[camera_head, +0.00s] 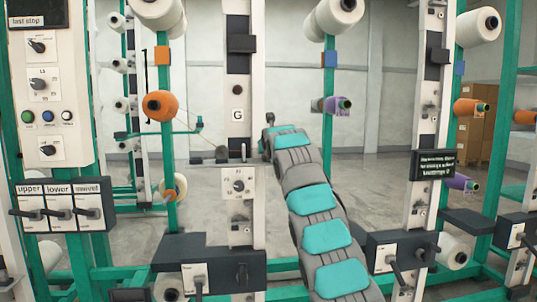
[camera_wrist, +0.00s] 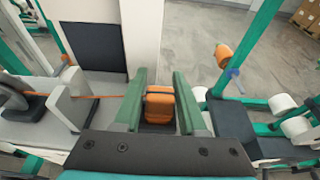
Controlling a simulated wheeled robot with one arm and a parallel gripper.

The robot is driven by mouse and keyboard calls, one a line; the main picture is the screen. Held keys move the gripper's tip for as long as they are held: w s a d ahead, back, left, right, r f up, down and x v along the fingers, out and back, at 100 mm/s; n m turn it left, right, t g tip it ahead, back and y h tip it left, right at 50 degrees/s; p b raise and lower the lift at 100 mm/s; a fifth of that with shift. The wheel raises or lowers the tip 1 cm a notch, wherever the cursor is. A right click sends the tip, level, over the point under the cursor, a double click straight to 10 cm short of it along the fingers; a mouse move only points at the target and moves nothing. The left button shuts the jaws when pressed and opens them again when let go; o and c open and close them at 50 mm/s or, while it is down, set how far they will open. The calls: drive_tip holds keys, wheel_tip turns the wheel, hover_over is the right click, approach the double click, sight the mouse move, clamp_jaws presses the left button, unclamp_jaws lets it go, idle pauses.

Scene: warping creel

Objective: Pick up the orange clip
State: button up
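The orange clip (camera_wrist: 160,104) shows in the wrist view, a small block with a dark band across it, sitting over a dark part. My gripper (camera_wrist: 161,88) has its two green fingers on either side of the clip. The fingers look parted, with narrow gaps beside the clip; any contact is hard to make out. In the head view my arm reaches away from me to the middle post, and I cannot make out the clip there.
A white post (camera_wrist: 142,38) stands just beyond my gripper. Grey guides (camera_wrist: 75,95) with a thin orange strand are at left. In the head view, yarn cones (camera_head: 160,105) hang on green posts, a switch panel (camera_head: 45,85) is at left, and a dark label (camera_head: 433,164) at right.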

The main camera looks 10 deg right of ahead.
clamp_jaws()
drive_tip(key=shift+r, duration=0.15)
idle(0.4)
